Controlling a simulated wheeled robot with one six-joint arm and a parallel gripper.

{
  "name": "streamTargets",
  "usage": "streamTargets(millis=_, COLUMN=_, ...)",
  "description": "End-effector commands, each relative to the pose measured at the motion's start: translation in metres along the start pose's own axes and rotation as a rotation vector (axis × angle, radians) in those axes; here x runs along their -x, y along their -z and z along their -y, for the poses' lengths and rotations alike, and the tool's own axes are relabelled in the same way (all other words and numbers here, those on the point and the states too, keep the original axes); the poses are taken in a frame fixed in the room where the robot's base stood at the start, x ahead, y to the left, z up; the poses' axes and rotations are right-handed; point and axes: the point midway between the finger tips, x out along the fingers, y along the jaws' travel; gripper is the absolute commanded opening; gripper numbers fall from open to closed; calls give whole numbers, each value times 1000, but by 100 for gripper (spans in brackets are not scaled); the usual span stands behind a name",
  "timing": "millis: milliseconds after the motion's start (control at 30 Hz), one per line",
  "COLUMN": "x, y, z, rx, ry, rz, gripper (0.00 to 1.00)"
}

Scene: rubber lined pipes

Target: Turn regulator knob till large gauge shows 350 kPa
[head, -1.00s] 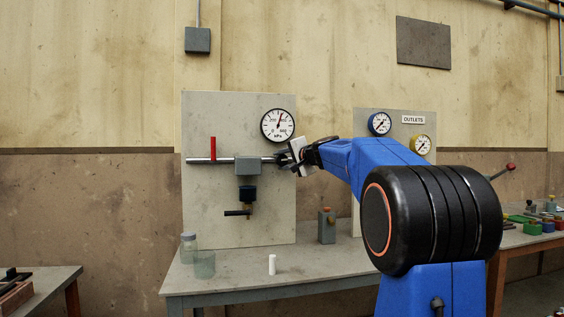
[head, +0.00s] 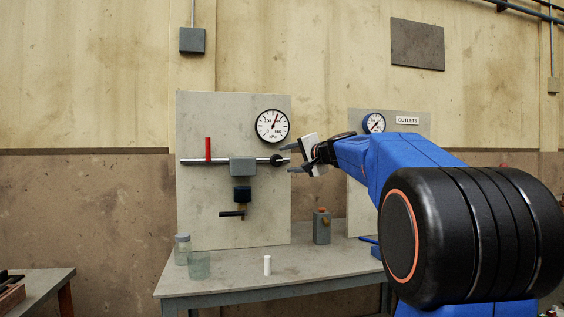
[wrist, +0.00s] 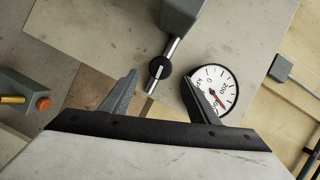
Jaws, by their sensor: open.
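The large gauge (head: 272,126) is a white dial with a black rim at the panel's upper right. Its red needle points slightly right of straight up, past the 200 mark; the exact value is too small to read. The gauge shows partly behind a finger in the wrist view (wrist: 213,88). A black round knob (head: 277,160) sits at the right end of the grey regulator body's (head: 243,167) horizontal pipe. My gripper (head: 288,159) is open and empty, just right of the knob. In the wrist view the knob (wrist: 160,67) appears between the fingertips, with no contact visible.
A red lever (head: 208,150) stands on the pipe's left part. A black handle (head: 232,213) hangs below the regulator. The bench (head: 230,279) holds glass jars (head: 199,265), a white cylinder (head: 267,265) and a grey box with an orange button (head: 321,226). An outlets panel stands behind my arm.

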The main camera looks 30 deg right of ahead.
Motion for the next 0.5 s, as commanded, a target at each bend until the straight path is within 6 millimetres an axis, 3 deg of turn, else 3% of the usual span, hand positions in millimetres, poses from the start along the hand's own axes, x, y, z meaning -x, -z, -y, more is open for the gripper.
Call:
streamTargets(millis=200, x=45, y=1, z=0, rx=0, ry=0, rz=-4, gripper=55)
streamTargets(millis=500, x=83, y=1, z=0, rx=-1, ry=0, rz=-1, gripper=55)
